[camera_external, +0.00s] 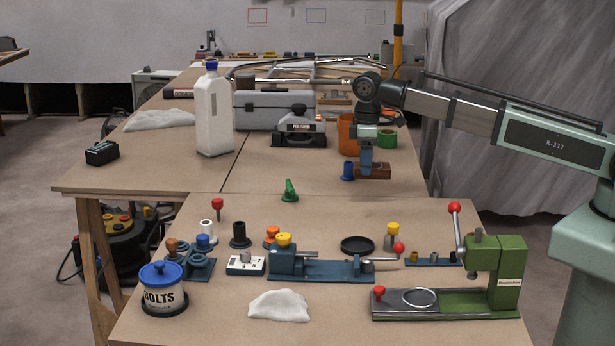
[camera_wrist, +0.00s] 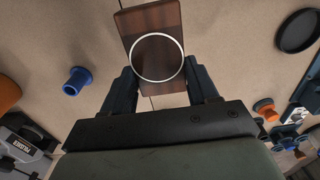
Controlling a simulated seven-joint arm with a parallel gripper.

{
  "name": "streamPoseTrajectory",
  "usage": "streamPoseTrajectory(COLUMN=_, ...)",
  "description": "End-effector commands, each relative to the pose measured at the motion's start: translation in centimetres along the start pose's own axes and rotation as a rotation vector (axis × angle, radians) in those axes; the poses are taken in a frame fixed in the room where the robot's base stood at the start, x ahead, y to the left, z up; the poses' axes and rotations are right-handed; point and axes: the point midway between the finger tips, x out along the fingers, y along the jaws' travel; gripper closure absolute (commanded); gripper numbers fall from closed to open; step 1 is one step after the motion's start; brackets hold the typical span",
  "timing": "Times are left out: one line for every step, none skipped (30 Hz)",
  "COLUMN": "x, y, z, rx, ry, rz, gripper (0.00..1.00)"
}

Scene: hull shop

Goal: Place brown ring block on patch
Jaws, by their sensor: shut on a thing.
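The brown block (camera_external: 374,171) is a dark wooden rectangle at the front right of the far table in the external view. In the wrist view the brown block (camera_wrist: 150,20) shows a thin white ring (camera_wrist: 156,81) on its face. My gripper (camera_external: 366,163) points down, its two fingers (camera_wrist: 161,83) on either side of the block, shut on it. I cannot tell whether the block touches the table. No patch is plainly marked; a flat black disc (camera_external: 357,245) lies on the near table and also shows in the wrist view (camera_wrist: 298,31).
A blue spool (camera_external: 347,171) stands close left of the block. The polisher (camera_external: 300,132) is to the left. The near table holds a blue vise (camera_external: 322,270) and green press (camera_external: 508,273).

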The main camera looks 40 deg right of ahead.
Motion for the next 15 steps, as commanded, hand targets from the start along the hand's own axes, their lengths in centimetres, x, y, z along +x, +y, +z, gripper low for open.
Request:
streamPoseTrajectory(x=0.9, y=0.0, z=0.1, rx=0.001, ry=-0.002, rz=-0.001, gripper=0.74)
streamPoseTrajectory(x=1.4, y=0.0, z=0.1, rx=0.001, ry=-0.002, rz=-0.001, gripper=0.74)
streamPoseTrajectory(x=2.0, y=0.0, z=0.1, rx=0.001, ry=-0.002, rz=-0.001, gripper=0.74)
streamPoseTrajectory(x=2.5, y=0.0, z=0.1, rx=0.001, ry=-0.002, rz=-0.001, gripper=0.74)
streamPoseTrajectory(x=2.9, y=0.0, z=0.1, rx=0.002, ry=-0.001, rz=0.000, gripper=0.74)
streamPoseTrajectory(x=3.4, y=0.0, z=0.1, rx=0.002, ry=-0.002, rz=-0.001, gripper=0.74)
streamPoseTrajectory(x=3.7, y=0.0, z=0.1, rx=0.002, ry=-0.002, rz=-0.001, gripper=0.74)
streamPoseTrajectory(x=3.9, y=0.0, z=0.0, rx=0.002, ry=-0.001, rz=0.000, gripper=0.74)
streamPoseTrajectory(x=4.1, y=0.0, z=0.0, rx=0.002, ry=0.000, rz=0.000, gripper=0.74)
streamPoseTrajectory(x=4.2, y=0.0, z=0.0, rx=0.002, ry=0.000, rz=0.000, gripper=0.74)
streamPoseTrajectory(x=4.4, y=0.0, z=0.0, rx=0.002, ry=0.000, rz=0.000, gripper=0.74)
streamPoseTrajectory(x=4.6, y=0.0, z=0.0, rx=0.002, ry=0.000, rz=0.000, gripper=0.74)
streamPoseTrajectory(x=4.9, y=0.0, z=0.0, rx=0.002, ry=0.000, rz=0.000, gripper=0.74)
streamPoseTrajectory(x=5.2, y=0.0, z=0.0, rx=0.003, ry=0.000, rz=0.000, gripper=0.74)
streamPoseTrajectory(x=5.6, y=0.0, z=0.1, rx=0.003, ry=-0.001, rz=0.000, gripper=0.74)
